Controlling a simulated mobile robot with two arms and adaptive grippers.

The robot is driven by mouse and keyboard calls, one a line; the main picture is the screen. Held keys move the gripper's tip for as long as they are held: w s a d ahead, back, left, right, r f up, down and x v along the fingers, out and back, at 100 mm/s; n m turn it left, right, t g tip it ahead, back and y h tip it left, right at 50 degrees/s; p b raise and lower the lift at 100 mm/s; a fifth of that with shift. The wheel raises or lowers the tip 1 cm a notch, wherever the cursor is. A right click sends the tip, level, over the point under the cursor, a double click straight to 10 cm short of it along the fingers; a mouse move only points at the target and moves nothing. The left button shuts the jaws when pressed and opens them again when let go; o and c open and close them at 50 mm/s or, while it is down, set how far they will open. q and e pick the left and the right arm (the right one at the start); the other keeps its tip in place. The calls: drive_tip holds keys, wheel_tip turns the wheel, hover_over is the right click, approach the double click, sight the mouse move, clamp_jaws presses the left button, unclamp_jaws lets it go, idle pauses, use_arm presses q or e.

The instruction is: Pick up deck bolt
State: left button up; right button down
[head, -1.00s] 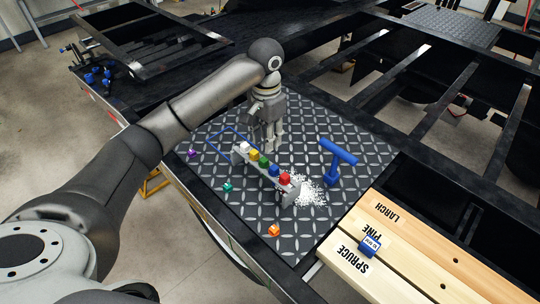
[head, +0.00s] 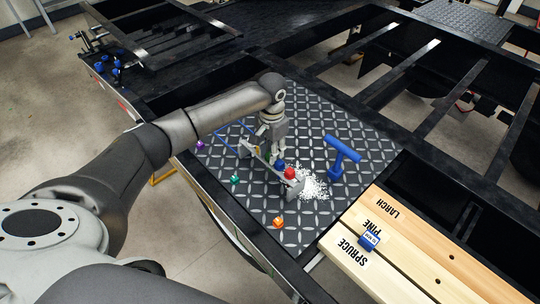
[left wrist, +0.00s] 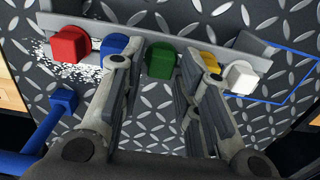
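A grey rack (left wrist: 225,55) on the diamond-plate deck holds a row of coloured deck bolts. In the left wrist view these are red (left wrist: 70,44), blue (left wrist: 113,47), green (left wrist: 160,60), yellow (left wrist: 209,60) and white (left wrist: 240,76). My left gripper (left wrist: 166,68) is open over the rack, its fingers on either side of the green bolt with gaps. The fingers partly cover the blue and yellow bolts. In the head view my left gripper (head: 268,151) hides part of the row; red (head: 290,173) shows clearly. My right gripper is not in view.
A blue T-handle tool (head: 342,158) stands right of the rack, near white granules (head: 312,187). Labelled wooden boards (head: 375,232) lie at the lower right.

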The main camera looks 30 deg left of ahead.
use_arm(q)
drive_tip(key=shift+f, duration=0.1)
drive_tip(key=shift+c, duration=0.3)
clamp_jaws()
